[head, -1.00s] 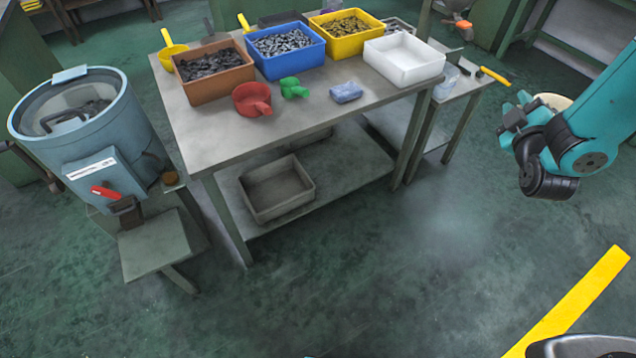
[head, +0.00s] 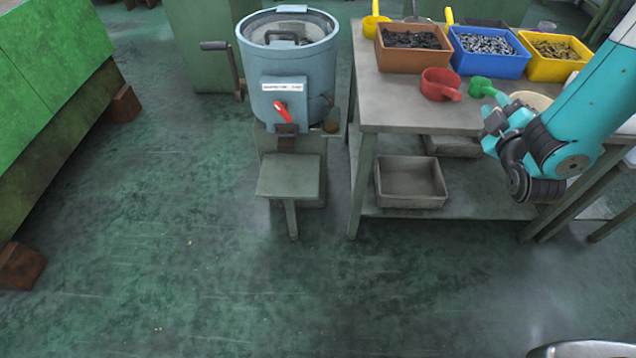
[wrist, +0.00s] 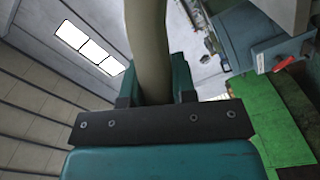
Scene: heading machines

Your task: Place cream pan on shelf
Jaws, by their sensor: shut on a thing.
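My gripper (head: 499,124) is at the right of the head view, in front of the table. It is shut on the cream pan (head: 534,99), whose rim shows just behind the jaws; my arm hides part of it. In the wrist view, a cream-beige part of the pan (wrist: 148,45) rises between the jaws (wrist: 155,92). The table's lower shelf (head: 475,209) is below and to the left of my arm. A grey open bin (head: 411,199) stands on it, with bare shelf to the bin's right.
The table (head: 390,112) carries brown, blue and yellow bins of parts, a red scoop (head: 440,84) and a green scoop (head: 484,88). A blue-grey drum machine (head: 291,75) stands left of it. The floor in front is clear; a green machine (head: 45,85) is at far left.

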